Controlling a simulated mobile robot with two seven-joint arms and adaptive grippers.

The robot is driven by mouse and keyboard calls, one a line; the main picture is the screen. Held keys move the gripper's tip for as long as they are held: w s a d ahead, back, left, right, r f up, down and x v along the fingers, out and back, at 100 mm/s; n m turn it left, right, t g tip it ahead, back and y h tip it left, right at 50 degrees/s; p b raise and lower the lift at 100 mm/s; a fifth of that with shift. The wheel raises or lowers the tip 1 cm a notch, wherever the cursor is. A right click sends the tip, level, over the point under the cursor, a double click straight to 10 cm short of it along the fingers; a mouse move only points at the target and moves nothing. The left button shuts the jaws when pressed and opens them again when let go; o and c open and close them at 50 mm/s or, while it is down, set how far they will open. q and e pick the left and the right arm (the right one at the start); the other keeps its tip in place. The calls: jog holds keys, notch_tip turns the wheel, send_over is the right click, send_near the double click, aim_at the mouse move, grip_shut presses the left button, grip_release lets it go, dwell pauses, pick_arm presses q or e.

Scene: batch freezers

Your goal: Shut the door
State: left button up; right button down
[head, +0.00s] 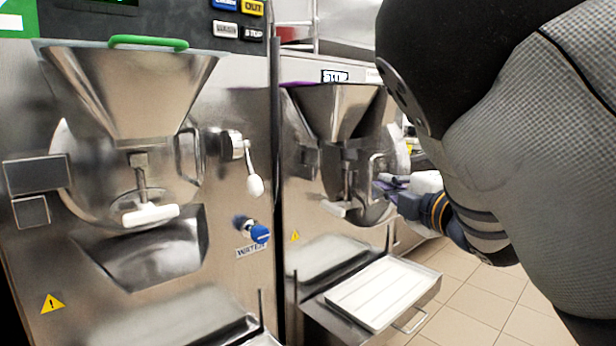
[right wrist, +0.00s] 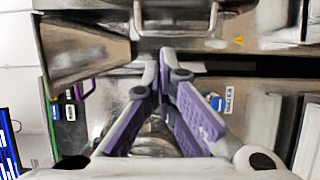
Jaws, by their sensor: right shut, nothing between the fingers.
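The right machine's round steel door (head: 372,208) is partly hidden behind my gripper and its own fittings. I cannot tell how far it stands from the machine front. A bent bar handle (head: 377,165) is on its right side. My right gripper (head: 382,187) is shut and empty, beside the door at its right. In the right wrist view, my purple and grey fingers (right wrist: 160,62) come together just below a metal bar handle (right wrist: 178,36). I cannot tell whether they touch it. My left gripper is not in view.
A second machine stands at left, with a hopper (head: 130,90), a white-handled round door and a blue water knob (head: 260,233). A white tray (head: 382,293) sits on a shelf below the right machine. Tiled floor (head: 480,300) is open at right.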

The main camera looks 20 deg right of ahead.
jog(key=w+d, duration=0.4)
jog(key=w, duration=0.1)
jog(key=shift+w, duration=0.1)
dwell(0.3)
